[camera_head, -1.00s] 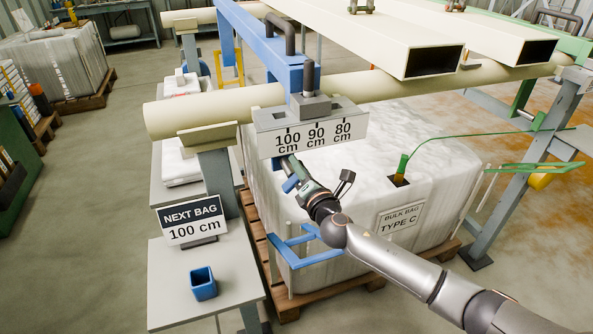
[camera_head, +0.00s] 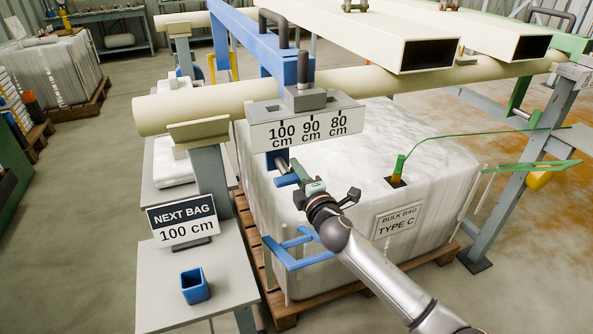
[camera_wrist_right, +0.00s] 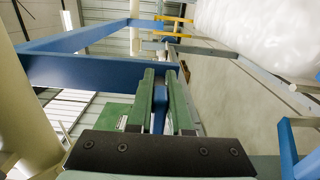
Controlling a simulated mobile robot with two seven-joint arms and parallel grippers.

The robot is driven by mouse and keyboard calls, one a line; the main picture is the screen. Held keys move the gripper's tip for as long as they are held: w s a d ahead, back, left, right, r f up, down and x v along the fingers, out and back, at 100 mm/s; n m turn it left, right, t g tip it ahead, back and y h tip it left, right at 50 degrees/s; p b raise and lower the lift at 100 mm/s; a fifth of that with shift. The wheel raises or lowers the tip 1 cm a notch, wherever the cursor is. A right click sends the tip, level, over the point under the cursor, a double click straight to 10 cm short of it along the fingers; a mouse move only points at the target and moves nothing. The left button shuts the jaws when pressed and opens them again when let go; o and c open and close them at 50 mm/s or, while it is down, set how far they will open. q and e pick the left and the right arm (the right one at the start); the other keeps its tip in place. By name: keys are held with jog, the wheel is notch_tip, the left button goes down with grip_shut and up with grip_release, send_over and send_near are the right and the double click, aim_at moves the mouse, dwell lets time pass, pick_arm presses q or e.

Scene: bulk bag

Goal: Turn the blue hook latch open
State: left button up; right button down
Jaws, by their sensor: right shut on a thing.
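My right gripper (camera_head: 297,170) is just below the white scale plate, at the near top edge of the bulk bag. In the right wrist view its two green fingers (camera_wrist_right: 162,85) are shut on a narrow blue piece (camera_wrist_right: 159,106), which looks like part of the blue hook latch. In the head view the blue latch (camera_head: 286,181) shows as a short bar beside the fingertips. The gripper hides much of it, so I cannot tell how far it is turned. My left gripper is not in view.
The scale plate (camera_head: 308,127), marked 100, 90 and 80 cm, hangs close above the gripper. A cream beam (camera_head: 190,112) runs behind it. The white bulk bag (camera_head: 340,160) lies beneath. A blue side bracket (camera_head: 298,262) stands nearby. A NEXT BAG sign (camera_head: 182,221) reads 100 cm.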

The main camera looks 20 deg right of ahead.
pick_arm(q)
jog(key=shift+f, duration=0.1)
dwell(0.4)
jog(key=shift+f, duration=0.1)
pick_arm(e)
jog(key=c, duration=0.8)
grip_release()
jog(key=shift+c, duration=0.2)
pick_arm(q)
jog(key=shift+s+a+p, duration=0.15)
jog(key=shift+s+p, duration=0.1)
jog(key=shift+p, duration=0.05)
pick_arm(e)
jog(key=s, duration=1.2)
jog(key=shift+s+d, duration=0.25)
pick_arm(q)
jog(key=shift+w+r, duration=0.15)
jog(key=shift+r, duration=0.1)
